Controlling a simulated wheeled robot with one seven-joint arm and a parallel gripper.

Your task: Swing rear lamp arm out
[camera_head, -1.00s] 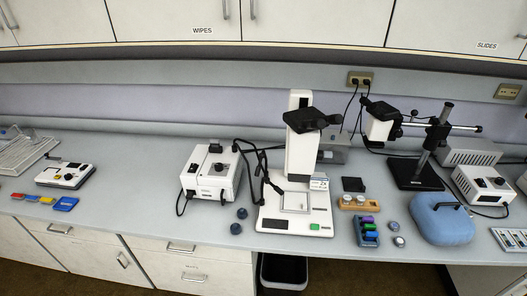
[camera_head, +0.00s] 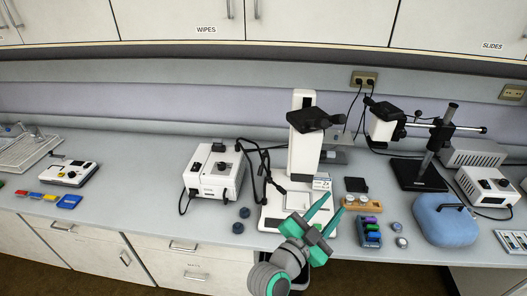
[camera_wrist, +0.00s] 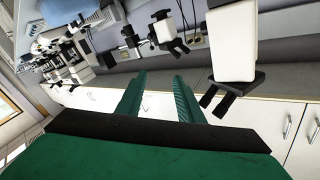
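A white microscope (camera_head: 303,150) with black eyepieces stands on a white base (camera_head: 270,218) at the middle of the bench. Thin black jointed lamp arms (camera_head: 264,160) rise beside its left side, close to a white lamp box (camera_head: 213,172). They overlap, so I cannot tell front from rear surely. My gripper (camera_head: 335,203), with green fingers, is in front of the base, to the right of the lamp arms and apart from them. It is open and empty. In the wrist view, the open fingers (camera_wrist: 159,75) point toward the bench, with a white microscope (camera_wrist: 235,40) to their right.
Right of the base are a wooden block (camera_head: 362,203), a rack of coloured vials (camera_head: 370,232) and a blue case (camera_head: 444,217). Two dark knobs (camera_head: 241,220) lie left of the base. A boom-stand microscope (camera_head: 382,122) stands behind right.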

